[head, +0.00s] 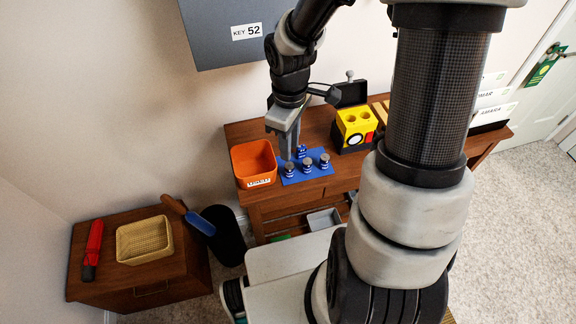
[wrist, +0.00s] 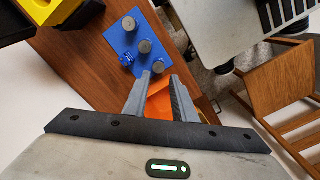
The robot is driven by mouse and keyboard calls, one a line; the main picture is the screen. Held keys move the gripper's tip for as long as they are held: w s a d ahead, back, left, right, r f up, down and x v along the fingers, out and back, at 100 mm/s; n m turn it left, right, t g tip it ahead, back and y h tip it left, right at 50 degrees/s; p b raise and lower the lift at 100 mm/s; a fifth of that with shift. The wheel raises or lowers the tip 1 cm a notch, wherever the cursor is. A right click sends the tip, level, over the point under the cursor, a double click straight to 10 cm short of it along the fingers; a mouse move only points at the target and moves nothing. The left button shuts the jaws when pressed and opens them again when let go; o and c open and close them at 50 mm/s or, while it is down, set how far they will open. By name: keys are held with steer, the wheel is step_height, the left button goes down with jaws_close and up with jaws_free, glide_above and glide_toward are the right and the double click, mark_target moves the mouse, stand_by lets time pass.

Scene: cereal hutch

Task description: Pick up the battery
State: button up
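My gripper (head: 287,156) points down by the mat's back left. In the wrist view my gripper (wrist: 161,76) is open with nothing between its fingers.
An orange bin (head: 254,160) stands left of the mat and shows below the fingers in the wrist view. A low cabinet with a basket (head: 145,240) and a red umbrella (head: 92,245) is at left.

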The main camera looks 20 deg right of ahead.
mark_target(289, 165)
step_height(289, 165, down, 9)
steer(key=shift+w+f+b, duration=0.1)
steer(key=shift+w+b, duration=0.05)
steer(key=shift+b, duration=0.85)
steer(key=shift+c, duration=0.3)
jaws_close()
